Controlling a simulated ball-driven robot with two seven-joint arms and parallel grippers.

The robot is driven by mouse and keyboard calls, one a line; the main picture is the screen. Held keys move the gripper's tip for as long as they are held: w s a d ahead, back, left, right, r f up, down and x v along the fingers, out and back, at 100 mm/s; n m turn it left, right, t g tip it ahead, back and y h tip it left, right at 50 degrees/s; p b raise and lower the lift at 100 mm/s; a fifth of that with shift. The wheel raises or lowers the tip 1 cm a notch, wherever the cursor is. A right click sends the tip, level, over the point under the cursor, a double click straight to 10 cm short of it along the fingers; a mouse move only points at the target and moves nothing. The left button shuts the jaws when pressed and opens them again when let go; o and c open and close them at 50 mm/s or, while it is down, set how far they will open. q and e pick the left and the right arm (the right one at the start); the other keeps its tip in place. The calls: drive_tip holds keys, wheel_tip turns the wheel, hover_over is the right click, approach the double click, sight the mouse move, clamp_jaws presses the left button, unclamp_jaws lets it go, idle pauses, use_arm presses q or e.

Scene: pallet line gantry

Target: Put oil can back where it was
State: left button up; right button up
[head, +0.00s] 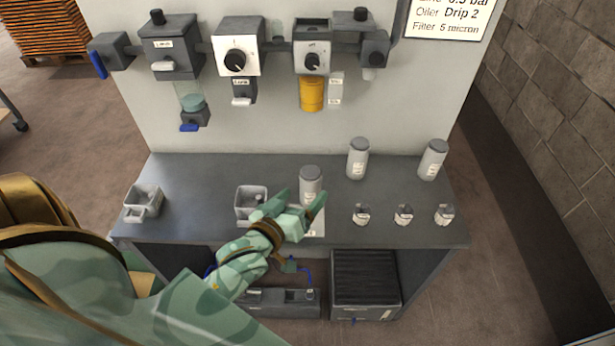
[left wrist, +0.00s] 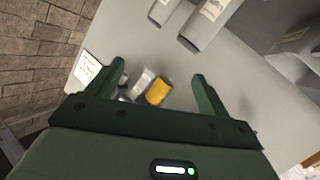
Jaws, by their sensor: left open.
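Several grey labelled containers stand on the bench (head: 200,175): one (head: 311,182) near the middle, one (head: 358,160) behind to its right, one (head: 433,160) at the far right. Their labels are too small to read, so I cannot tell which is the oil can. My left gripper (head: 299,205) is open, just in front of the middle container, whose lower part is partly hidden. In the left wrist view, my open fingers (left wrist: 160,90) have nothing between them close by; grey labelled cylinders (left wrist: 208,25) show beyond, at the top. My right gripper is not in view.
A pale card (head: 316,226) lies by the gripper. A square grey tray (head: 243,205) stands left of it, another holder (head: 142,203) at the far left. Three small labelled parts (head: 403,214) line the front right. A panel (head: 270,125) with valves and a yellow bowl (head: 312,94) rises behind.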

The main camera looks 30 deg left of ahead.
sight(308, 185)
use_arm(q)
drive_tip(key=w+a+f+m, duration=0.1)
drive_tip(key=w+f, duration=0.1)
drive_tip(key=w+a+f+m+g+y+b, duration=0.1)
drive_tip(key=w+f, duration=0.1)
drive_tip(key=w, duration=0.1)
drive_tip(key=w+a+f+m+g+b, duration=0.1)
drive_tip(key=w+f, duration=0.2)
drive_tip(key=shift+w+a+f+y, duration=0.1)
drive_tip(key=shift+w+a+y, duration=0.2)
drive_tip(key=shift+a, duration=0.1)
drive_tip(key=b+x, duration=0.1)
drive_tip(key=x, duration=0.2)
drive_tip(key=b+x, duration=0.1)
drive_tip(key=x, duration=0.2)
drive_tip(key=shift+a, duration=0.25)
drive_tip(key=shift+s, duration=0.1)
drive_tip(key=c, duration=1.3)
